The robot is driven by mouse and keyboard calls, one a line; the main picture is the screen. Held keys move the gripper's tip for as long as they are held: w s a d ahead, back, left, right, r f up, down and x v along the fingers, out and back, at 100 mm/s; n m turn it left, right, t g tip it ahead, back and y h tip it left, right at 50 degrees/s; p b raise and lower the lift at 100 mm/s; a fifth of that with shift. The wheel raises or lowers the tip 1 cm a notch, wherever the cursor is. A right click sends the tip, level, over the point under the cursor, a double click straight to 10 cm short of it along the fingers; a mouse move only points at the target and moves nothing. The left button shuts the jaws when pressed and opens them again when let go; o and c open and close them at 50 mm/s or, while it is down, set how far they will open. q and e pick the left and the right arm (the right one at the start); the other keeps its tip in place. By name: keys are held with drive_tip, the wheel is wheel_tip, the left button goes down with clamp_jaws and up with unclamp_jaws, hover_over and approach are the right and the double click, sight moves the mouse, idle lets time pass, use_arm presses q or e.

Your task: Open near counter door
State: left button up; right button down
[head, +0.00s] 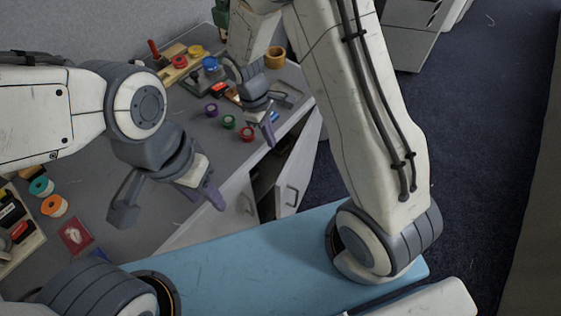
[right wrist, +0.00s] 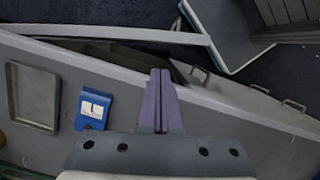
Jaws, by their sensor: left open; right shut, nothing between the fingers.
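The counter has a grey top and pale front doors. In the head view one door (head: 299,172) stands swung outward, its handle near its lower edge, with a dark gap beside it. A door to its left (head: 226,216) looks closed and has its own handle (head: 246,204). In the right wrist view the open door (right wrist: 110,33) shows as a thin pale strip beyond a dark opening. My right gripper (head: 269,131) is shut and empty above the counter's front edge, apart from the door; its purple fingers (right wrist: 160,102) also show. My left gripper (head: 210,194) is open over the counter's front edge, left of the opening.
Coloured spools, including a green one (head: 228,122) and a red one (head: 247,134), stand on the countertop. A metal tray (right wrist: 35,95) and a blue item (right wrist: 94,108) lie near its front edge. Dark carpet (head: 490,110) is clear at the right.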

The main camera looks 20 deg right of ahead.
drive_tip(key=x, duration=1.1)
drive_tip(key=shift+w+d+f, duration=0.25)
drive_tip(key=shift+d+f, duration=0.1)
